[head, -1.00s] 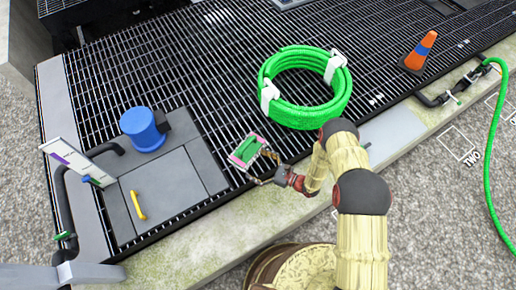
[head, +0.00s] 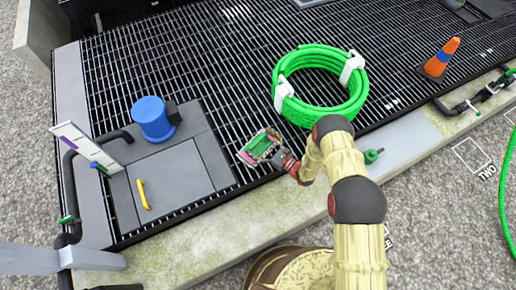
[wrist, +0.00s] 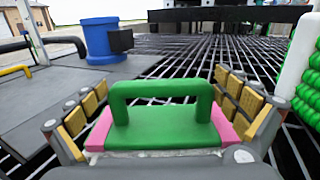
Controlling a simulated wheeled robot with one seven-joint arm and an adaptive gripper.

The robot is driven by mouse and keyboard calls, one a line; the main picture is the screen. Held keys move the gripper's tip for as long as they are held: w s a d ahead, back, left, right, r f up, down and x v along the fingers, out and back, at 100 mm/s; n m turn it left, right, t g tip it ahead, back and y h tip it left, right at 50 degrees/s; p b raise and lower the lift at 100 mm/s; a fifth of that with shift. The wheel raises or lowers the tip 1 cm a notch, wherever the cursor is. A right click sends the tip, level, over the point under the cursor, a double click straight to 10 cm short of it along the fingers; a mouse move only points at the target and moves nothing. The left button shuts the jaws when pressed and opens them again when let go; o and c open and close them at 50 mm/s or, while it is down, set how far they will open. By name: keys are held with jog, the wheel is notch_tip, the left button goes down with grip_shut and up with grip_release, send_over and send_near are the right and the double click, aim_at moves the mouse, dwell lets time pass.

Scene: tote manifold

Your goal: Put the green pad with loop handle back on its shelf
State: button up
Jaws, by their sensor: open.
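The green pad with loop handle (head: 260,144) sits on the black grating beside the grey hatch, with pink showing at its ends. In the wrist view the green loop handle (wrist: 160,92) stands upright in the middle, above a green block with pink on both sides. My gripper (head: 263,147) is open around the pad. In the wrist view my gripper (wrist: 161,84) has its yellow-padded fingers spread, one on each side of the pad. A gap shows between the fingers and the handle; contact with the pink ends is unclear. I cannot make out its shelf.
A blue cylinder (head: 152,119) and a yellow handle (head: 144,194) are on the grey hatch (head: 178,172) to the left. A coiled green hose (head: 353,98) lies on the grating behind my arm. An orange cone (head: 441,59) stands at the right. The back grating is mostly clear.

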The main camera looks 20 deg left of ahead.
jog(key=c, duration=1.5)
jog(key=shift+r, duration=0.1)
